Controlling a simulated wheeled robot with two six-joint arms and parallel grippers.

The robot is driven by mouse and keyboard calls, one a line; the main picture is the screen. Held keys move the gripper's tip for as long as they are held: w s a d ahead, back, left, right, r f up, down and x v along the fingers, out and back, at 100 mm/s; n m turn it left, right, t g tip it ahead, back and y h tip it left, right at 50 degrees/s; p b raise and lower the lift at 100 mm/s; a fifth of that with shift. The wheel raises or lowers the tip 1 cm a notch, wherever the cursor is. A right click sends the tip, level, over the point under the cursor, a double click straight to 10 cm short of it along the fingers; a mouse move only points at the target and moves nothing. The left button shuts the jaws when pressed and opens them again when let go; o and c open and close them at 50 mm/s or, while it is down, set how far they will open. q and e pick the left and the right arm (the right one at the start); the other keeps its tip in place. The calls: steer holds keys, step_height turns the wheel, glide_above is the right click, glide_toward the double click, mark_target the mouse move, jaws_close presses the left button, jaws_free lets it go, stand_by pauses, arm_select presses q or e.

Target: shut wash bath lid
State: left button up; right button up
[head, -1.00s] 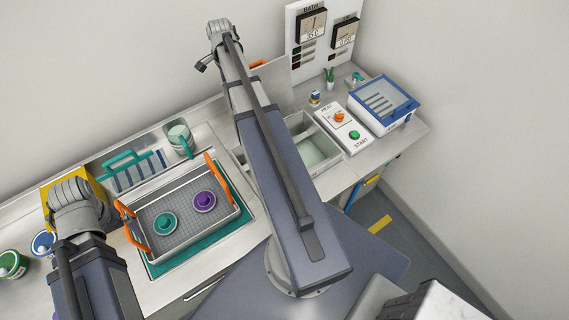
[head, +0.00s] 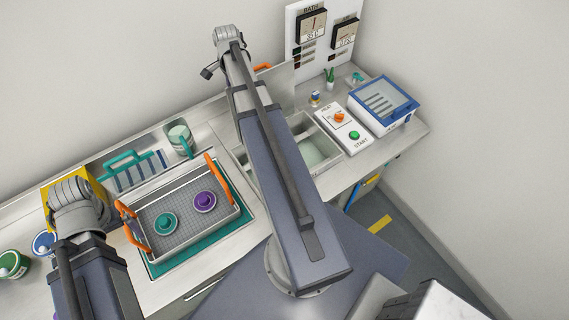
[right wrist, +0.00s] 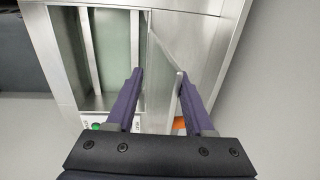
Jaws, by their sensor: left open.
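The wash bath (head: 312,152) is an open steel basin right of centre in the head view, partly hidden by my right arm. Its lid (head: 270,88) stands raised at the back, with an orange handle (head: 262,67) at its top edge. In the right wrist view the lid (right wrist: 163,70) is a grey plate seen nearly edge-on. My right gripper (right wrist: 160,74) has its purple fingers apart, one to each side of the plate's edge; contact cannot be judged. My left gripper (head: 77,208) is at the lower left, its fingers mostly hidden, away from the bath.
A wire basket (head: 180,232) with orange handles holds a teal and a purple part. A control box (head: 345,128) with orange knob and green button is right of the bath. A blue-framed case (head: 385,105) stands beyond it. Gauges (head: 312,27) are on the back panel.

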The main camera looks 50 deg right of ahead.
steer(key=shift+s, duration=0.15)
steer(key=s, duration=0.2)
steer(key=s+a, duration=0.1)
steer(key=s, duration=0.1)
steer(key=shift+a+f, duration=0.2)
stand_by(0.3)
steer(key=s, duration=0.1)
steer(key=s+a+b, duration=0.1)
steer(key=s+f, duration=0.1)
steer(key=s, duration=0.1)
steer(key=shift+a, duration=0.15)
stand_by(0.7)
steer(key=shift+s+f+b, duration=0.1)
steer(key=shift+s+b, duration=0.05)
steer(key=shift+b, duration=0.15)
steer(key=shift+s+a+f+b, duration=0.2)
steer(key=shift+s+f+b, duration=0.1)
steer(key=shift+s, duration=0.35)
steer(key=shift+s+a+f+b, duration=0.25)
steer(key=shift+s, duration=0.35)
steer(key=shift+s+a+f+b, duration=0.2)
steer(key=shift+s+f+b, duration=0.1)
steer(key=shift+s, duration=0.45)
